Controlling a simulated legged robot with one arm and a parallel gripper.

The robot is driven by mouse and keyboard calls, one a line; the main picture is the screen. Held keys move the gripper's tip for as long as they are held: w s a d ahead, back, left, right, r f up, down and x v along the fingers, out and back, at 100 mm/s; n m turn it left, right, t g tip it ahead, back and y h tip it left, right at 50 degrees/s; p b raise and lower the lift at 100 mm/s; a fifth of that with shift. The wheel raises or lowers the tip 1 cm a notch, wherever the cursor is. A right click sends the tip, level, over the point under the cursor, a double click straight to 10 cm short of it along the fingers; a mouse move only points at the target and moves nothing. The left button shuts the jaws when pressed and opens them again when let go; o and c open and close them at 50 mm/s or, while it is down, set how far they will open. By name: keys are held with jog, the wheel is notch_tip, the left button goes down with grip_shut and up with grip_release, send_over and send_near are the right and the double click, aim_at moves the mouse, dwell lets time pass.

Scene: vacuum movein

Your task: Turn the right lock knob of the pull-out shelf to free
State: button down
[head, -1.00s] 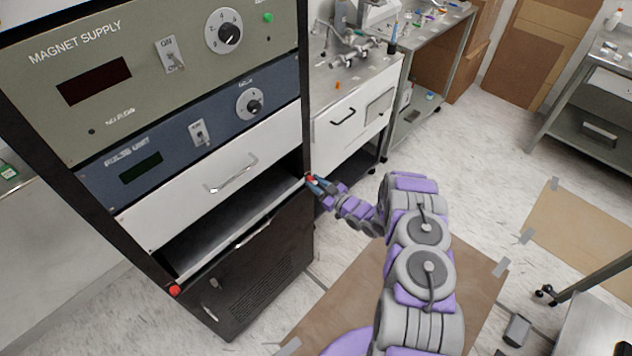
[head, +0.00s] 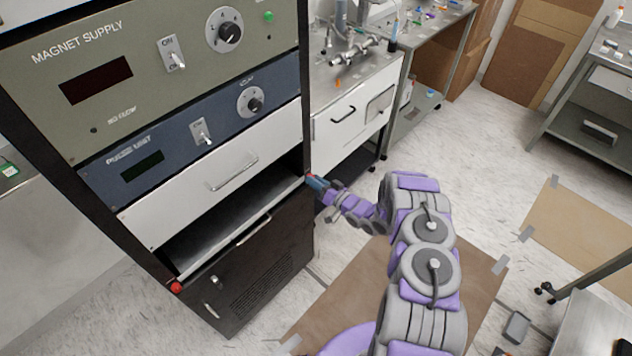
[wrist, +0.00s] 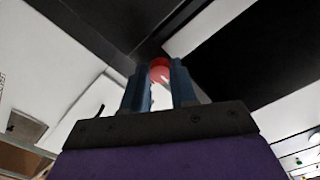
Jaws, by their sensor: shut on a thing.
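The pull-out shelf (head: 232,226) sits in an open slot low in the dark rack, under a white drawer. The right lock knob (wrist: 159,69) is red and shows between my gripper's two blue fingers in the wrist view. In the head view only a bit of its red shows past the fingers. My gripper (head: 311,180) is at the rack's right post, shut on this knob. The left lock knob (head: 176,287), also red, is on the rack's left post, far from my gripper. The knob's turn angle cannot be told.
The white drawer (head: 212,165) with its handle is just above the slot. A dark panel (head: 255,275) with a latch is below. A lab bench (head: 345,95) stands close behind my gripper.

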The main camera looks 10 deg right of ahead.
jog(key=shift+f+m, duration=0.15)
jog(key=shift+m, duration=0.15)
jog(key=c, duration=1.2)
grip_release()
jog(key=shift+w, duration=0.1)
jog(key=shift+o, duration=0.2)
jog(key=shift+d, duration=0.1)
jog(key=p+v, duration=0.2)
jog(key=v, duration=1.5)
jog(key=shift+d, duration=0.15)
